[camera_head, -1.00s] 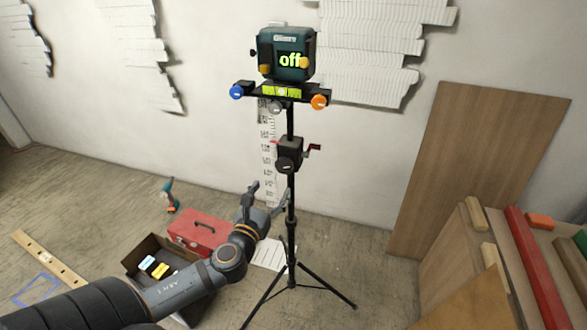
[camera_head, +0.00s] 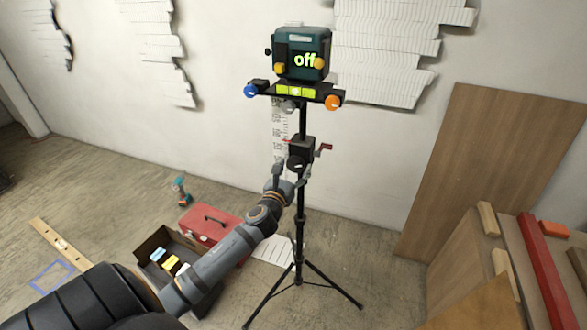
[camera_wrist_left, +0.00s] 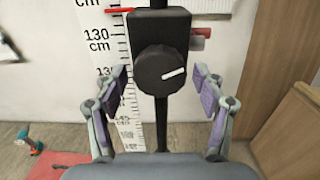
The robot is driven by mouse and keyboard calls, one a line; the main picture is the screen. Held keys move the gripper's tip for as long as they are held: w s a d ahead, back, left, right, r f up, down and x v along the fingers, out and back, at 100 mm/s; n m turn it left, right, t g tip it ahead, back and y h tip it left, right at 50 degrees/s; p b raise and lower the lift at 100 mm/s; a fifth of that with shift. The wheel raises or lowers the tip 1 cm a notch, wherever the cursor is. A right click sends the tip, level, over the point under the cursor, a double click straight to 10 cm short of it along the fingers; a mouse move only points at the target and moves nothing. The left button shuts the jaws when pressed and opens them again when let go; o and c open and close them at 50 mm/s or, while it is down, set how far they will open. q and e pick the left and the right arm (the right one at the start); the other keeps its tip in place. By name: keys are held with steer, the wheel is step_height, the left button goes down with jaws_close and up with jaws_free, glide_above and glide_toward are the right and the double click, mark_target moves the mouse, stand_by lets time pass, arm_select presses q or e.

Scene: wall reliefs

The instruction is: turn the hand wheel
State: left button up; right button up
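The black round hand wheel (camera_wrist_left: 160,70), with a white mark on its face, sits on the front of a black housing (camera_head: 302,149) on the tripod post. In the head view the wheel (camera_head: 295,163) shows just above my left gripper (camera_head: 290,174). In the left wrist view my left gripper (camera_wrist_left: 160,88) is open, with one purple-padded finger on each side of the wheel and gaps between. A red crank (camera_head: 324,147) sticks out from the housing's right side. My right gripper is not in view.
A measuring staff (camera_wrist_left: 115,100) stands behind the post. A red toolbox (camera_head: 212,226) and an open box (camera_head: 160,242) are on the floor. Boards lean at right.

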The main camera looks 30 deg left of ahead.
arm_select(q)
steer(key=c, duration=0.9)
steer(key=shift+n, duration=0.4)
